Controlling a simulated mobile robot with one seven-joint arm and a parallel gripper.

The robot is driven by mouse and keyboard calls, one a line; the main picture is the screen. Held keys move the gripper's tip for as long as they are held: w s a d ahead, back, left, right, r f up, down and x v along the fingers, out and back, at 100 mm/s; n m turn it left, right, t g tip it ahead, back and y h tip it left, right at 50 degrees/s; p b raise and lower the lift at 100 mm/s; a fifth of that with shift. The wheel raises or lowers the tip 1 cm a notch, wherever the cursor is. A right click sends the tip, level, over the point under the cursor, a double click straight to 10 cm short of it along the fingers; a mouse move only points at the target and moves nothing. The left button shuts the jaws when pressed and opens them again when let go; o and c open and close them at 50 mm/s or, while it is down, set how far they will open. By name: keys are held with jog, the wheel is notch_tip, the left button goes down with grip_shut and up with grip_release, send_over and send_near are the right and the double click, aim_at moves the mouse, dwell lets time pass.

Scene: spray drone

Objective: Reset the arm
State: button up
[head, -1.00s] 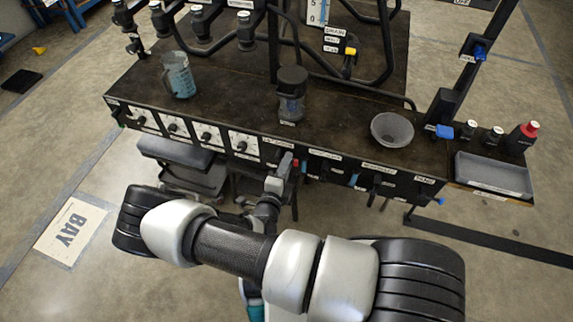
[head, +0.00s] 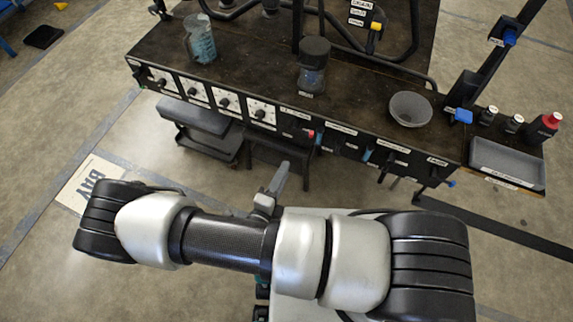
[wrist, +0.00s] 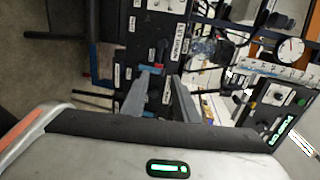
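My arm stretches across the lower part of the head view, folded in front of my body. My gripper (head: 275,184) points up toward the bench, apart from the bench's front edge, over the floor. In the wrist view, its two grey fingers (wrist: 161,98) stand apart with a gap between them and nothing held. The finger gap is hard to make out in the head view.
The dark bench (head: 255,75) carries a measuring jug (head: 200,42), a lidded jar (head: 312,68) and a grey bowl (head: 410,109). A grey tray (head: 507,163) and bottles (head: 543,128) stand at the right.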

dwell(0.6)
jog(key=d+r+m+g, duration=0.5)
jog(key=r+m, duration=0.5)
jog(key=m, duration=0.2)
jog(key=d+r+m+g, duration=0.4)
jog(key=r+m+g, duration=0.1)
jog(key=r+m, duration=0.6)
jog(key=d+r+m+g, duration=0.45)
jog(key=r+m, duration=0.55)
jog(key=m, duration=0.3)
jog(key=s+d+r+m+t+y+p, duration=0.1)
jog(key=r+m+p, duration=0.3)
jog(key=r, duration=0.6)
jog(key=s+d+r+m+t+y+p, duration=0.1)
jog(key=s+r+m+t+y+p, duration=0.1)
jog(key=r+m+p, duration=0.3)
jog(key=s+d+r+m+t+y+p, duration=0.1)
jog(key=r+m+p, duration=0.4)
jog(key=r, duration=1.2)
jog(key=s+t+p, duration=0.1)
jog(key=p, duration=0.3)
jog(key=shift+s+d+y+p, duration=0.35)
jog(key=shift+s+y, duration=0.05)
